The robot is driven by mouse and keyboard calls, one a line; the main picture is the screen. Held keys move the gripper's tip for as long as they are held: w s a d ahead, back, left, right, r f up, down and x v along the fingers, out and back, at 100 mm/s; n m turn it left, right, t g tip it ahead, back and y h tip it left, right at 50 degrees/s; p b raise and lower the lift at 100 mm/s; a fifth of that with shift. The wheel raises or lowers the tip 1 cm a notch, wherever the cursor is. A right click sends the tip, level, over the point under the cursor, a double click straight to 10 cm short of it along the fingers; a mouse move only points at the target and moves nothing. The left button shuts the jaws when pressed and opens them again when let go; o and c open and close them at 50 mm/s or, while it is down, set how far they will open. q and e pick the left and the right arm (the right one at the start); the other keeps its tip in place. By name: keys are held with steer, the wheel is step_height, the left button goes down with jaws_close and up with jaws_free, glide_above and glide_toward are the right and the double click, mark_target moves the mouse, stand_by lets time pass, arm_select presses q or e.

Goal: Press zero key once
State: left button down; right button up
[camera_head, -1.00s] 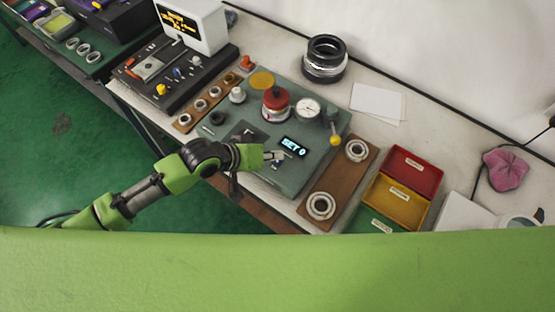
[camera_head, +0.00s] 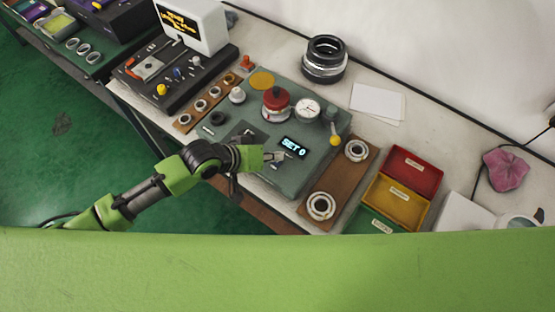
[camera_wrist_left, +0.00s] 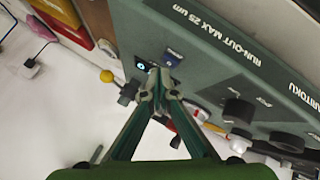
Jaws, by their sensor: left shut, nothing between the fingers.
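The green-grey gauge panel (camera_head: 235,137) lies on the bench, with a lit display (camera_head: 293,147) reading "SET 0". My left gripper (camera_head: 277,156) is shut and empty, low over the panel just below the display. In the left wrist view its closed fingertips (camera_wrist_left: 159,84) are beside a small blue key (camera_wrist_left: 173,57), whose label is too small to read. A dark patch with a cyan mark (camera_wrist_left: 141,66) shows beside the tips; it may be part of the display. I cannot tell whether the tips touch the panel. My right gripper is not in view.
A yellow-knobbed lever (camera_head: 334,140), a dial (camera_head: 307,110) and a red-topped part (camera_head: 275,99) stand on the panel. A brown board with rings (camera_head: 334,187) and red and yellow bins (camera_head: 414,171) lie to the right. Black rings (camera_head: 325,58) are stacked behind.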

mark_target(276, 163)
arm_select(q)
steer(key=shift+f, duration=0.55)
stand_by(0.5)
steer(key=shift+r, duration=0.1)
steer(key=shift+r+p, duration=0.7)
steer(key=shift+p, duration=0.2)
step_height(276, 163, up, 5)
steer(key=p, duration=0.5)
steer(key=shift+r, duration=0.1)
steer(key=shift+s+d, duration=0.1)
steer(key=shift+s, duration=0.05)
stand_by(0.6)
